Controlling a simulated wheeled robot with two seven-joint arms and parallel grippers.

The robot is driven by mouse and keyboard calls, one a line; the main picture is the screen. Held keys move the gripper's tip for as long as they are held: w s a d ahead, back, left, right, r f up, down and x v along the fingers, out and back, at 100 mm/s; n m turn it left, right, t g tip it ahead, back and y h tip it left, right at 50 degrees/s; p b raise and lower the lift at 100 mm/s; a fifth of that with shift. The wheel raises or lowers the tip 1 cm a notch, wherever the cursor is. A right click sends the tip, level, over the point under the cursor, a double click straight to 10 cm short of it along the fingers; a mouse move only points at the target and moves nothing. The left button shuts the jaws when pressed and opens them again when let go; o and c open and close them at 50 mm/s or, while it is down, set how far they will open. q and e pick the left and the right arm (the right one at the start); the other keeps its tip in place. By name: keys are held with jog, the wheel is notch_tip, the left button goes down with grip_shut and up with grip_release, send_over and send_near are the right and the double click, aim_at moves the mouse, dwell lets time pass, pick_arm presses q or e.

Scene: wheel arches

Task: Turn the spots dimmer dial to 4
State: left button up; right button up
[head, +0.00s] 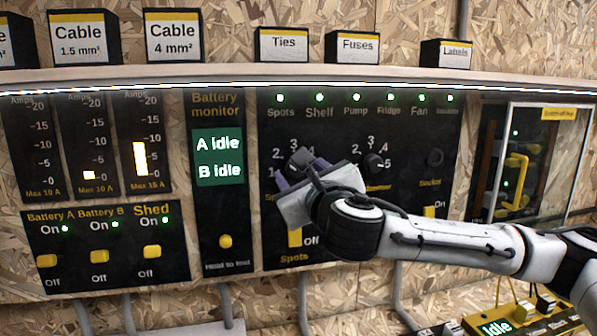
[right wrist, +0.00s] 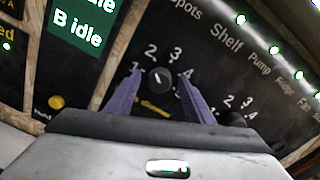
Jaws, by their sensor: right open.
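The spots dimmer dial (right wrist: 158,77) is a round black knob with a short white mark, below the Spots label. Printed numbers 2, 3 and 4 show around it in the right wrist view. The mark appears to point up, tilted slightly left, roughly toward 2. My right gripper (right wrist: 159,80) is open, with one purple finger on each side of the dial; I cannot tell if they touch it. In the head view my right gripper (head: 291,169) covers the dial and part of its scale. My left gripper is not in view.
A second dial (head: 374,163) with its own numbers is just right of the gripper. A yellow Spots switch (head: 294,236) sits below. The battery monitor (head: 219,157) is to the left. A shelf edge (head: 230,74) with labelled boxes runs above the panels.

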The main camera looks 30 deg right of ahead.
jog(key=c, duration=1)
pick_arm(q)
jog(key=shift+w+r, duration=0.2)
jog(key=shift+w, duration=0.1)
pick_arm(e)
jog(key=shift+c, duration=0.2)
